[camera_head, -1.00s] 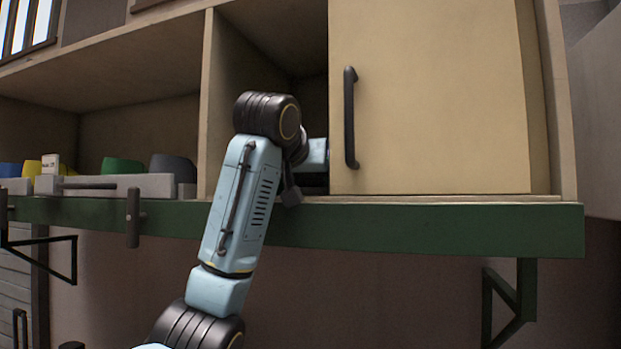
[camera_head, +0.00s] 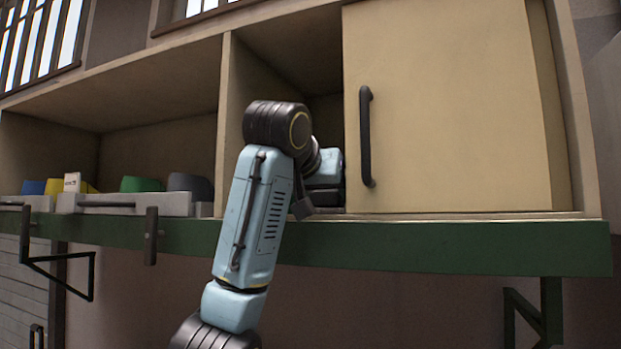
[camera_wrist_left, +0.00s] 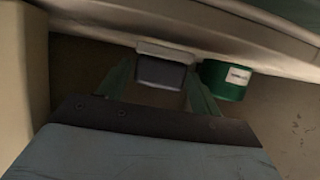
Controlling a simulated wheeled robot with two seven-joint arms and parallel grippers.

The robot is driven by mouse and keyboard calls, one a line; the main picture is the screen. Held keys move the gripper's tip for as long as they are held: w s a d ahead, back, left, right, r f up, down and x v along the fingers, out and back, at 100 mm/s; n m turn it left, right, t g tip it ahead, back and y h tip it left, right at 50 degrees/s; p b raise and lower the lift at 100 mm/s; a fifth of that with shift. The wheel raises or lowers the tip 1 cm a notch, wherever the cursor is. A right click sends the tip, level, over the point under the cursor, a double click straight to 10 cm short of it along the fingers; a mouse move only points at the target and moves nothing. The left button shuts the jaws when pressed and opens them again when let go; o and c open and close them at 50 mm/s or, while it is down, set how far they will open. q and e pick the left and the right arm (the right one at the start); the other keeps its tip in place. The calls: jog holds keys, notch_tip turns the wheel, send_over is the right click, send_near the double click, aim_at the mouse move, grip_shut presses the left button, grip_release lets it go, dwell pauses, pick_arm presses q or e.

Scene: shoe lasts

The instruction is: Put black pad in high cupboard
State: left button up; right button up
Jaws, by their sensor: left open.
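The high cupboard (camera_head: 455,110) has a beige sliding panel with a dark handle, and an opening to the left of it. My left arm reaches into this opening, and my left gripper is hidden there in the head view. In the left wrist view my left gripper (camera_wrist_left: 160,72) is open, its two green fingers spread. A dark grey block (camera_wrist_left: 160,73) with a pale edge shows between or beyond the fingertips; I cannot tell whether it is the black pad or whether the fingers touch it. My right gripper is not in view.
A green cylinder (camera_wrist_left: 226,80) with a white label is right of the fingers. A pale wall (camera_wrist_left: 20,85) stands close on the left. In the head view, blue, yellow, green and grey bins (camera_head: 190,184) line the left shelf. A green shelf edge (camera_head: 420,247) runs below.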

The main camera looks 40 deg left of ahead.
pick_arm(q)
jog(key=b+v, duration=0.3)
jog(key=v, duration=0.5)
jog(key=shift+s+r, duration=0.1)
jog(key=shift+s, duration=0.25)
jog(key=shift+s+d+r, duration=0.2)
jog(key=shift+s+r, duration=0.05)
jog(key=shift+s, duration=0.35)
jog(key=shift+c, duration=0.5)
